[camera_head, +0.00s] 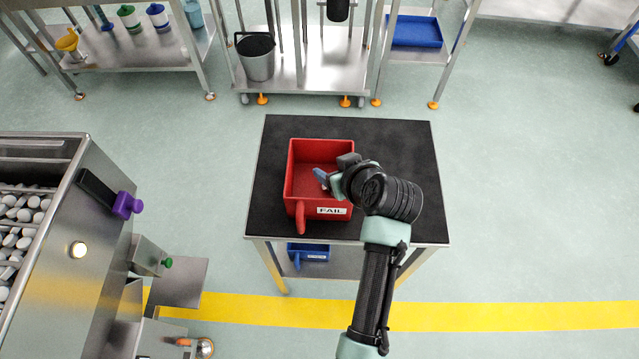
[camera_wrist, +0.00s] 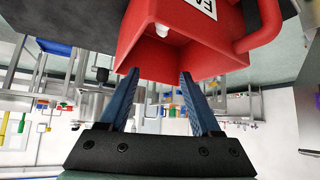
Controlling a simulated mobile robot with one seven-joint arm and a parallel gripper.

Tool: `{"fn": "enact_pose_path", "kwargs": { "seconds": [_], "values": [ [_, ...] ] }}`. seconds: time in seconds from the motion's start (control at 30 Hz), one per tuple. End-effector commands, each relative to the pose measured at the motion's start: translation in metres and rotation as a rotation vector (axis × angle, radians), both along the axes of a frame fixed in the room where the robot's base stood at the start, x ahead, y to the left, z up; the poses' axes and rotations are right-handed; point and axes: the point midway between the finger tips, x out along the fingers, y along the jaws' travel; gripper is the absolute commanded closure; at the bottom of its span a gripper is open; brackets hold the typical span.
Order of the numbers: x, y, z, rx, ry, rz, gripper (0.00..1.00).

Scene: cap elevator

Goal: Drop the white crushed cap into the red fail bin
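The red fail bin (camera_head: 293,180) stands on the black table top, with its FAIL label facing the front. My gripper (camera_head: 321,176) is over the bin's inside, reaching in from the right. In the wrist view the two blue fingers of my gripper (camera_wrist: 160,75) are apart with nothing between them. A small white piece, seemingly the cap (camera_wrist: 162,30), shows against the red inside of the bin (camera_wrist: 140,55), beyond the fingertips. I cannot tell whether it rests on the bin's floor. The cap is not visible in the head view.
The black table top (camera_head: 400,140) is clear around the bin. A blue bin (camera_head: 309,250) is on the shelf below. A steel machine (camera_head: 100,220) with many white caps stands at left. Steel racks with a grey bucket (camera_head: 256,60) and a blue tray (camera_head: 415,32) stand behind.

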Motion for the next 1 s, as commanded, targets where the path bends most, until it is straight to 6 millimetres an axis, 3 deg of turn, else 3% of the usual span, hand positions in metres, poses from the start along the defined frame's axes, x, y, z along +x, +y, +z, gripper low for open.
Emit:
{"fn": "enact_pose_path", "kwargs": {
  "seconds": [0.37,0.8,1.0],
  "values": [
    [-0.008,-0.004,0.009,0.001,-0.001,-0.001,0.36],
    [-0.064,-0.031,0.072,0.0,-0.002,-0.001,0.36],
    [-0.079,-0.039,0.088,0.0,-0.001,-0.001,0.36]
  ]
}}
